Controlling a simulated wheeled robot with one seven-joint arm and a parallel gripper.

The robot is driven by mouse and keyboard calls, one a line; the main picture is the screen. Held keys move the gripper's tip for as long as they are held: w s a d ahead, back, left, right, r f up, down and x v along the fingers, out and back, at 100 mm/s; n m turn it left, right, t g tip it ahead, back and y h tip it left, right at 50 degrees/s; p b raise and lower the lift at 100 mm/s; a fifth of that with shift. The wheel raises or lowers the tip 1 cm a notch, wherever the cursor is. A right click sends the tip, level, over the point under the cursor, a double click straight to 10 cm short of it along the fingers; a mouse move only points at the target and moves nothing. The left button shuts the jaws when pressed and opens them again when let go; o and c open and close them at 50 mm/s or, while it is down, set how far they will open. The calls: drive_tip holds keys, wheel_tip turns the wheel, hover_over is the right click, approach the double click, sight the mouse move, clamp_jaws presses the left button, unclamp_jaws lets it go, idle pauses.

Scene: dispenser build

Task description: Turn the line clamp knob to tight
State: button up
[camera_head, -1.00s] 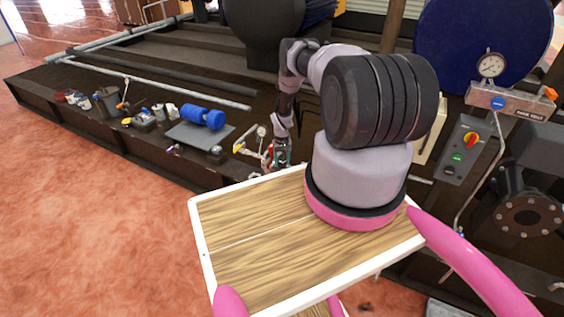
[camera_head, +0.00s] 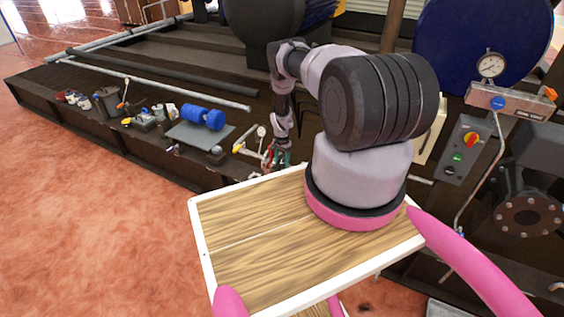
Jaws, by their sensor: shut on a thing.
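My gripper (camera_head: 274,158) points down beside a small fitting with a gauge, just beyond the far edge of my wooden deck. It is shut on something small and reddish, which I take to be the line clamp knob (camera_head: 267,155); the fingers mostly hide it. The knob's turn position cannot be read. Just left are a yellow-handled valve (camera_head: 240,147) and a small round gauge (camera_head: 261,131).
A blue cylinder (camera_head: 203,117) lies by a grey plate (camera_head: 190,136), with several small tools further left on the dark ledge. A control panel (camera_head: 463,150) with a red-yellow switch and a pressure gauge (camera_head: 491,66) stand at right. The red floor at left is clear.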

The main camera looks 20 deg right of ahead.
sight(282, 162)
drive_tip(key=shift+m, duration=0.5)
drive_tip(key=o, duration=1.4)
drive_tip(key=shift+c, duration=0.2)
drive_tip(key=shift+r, duration=0.15)
wheel_tip(282, 162, up, 10)
drive_tip(key=shift+r, duration=0.25)
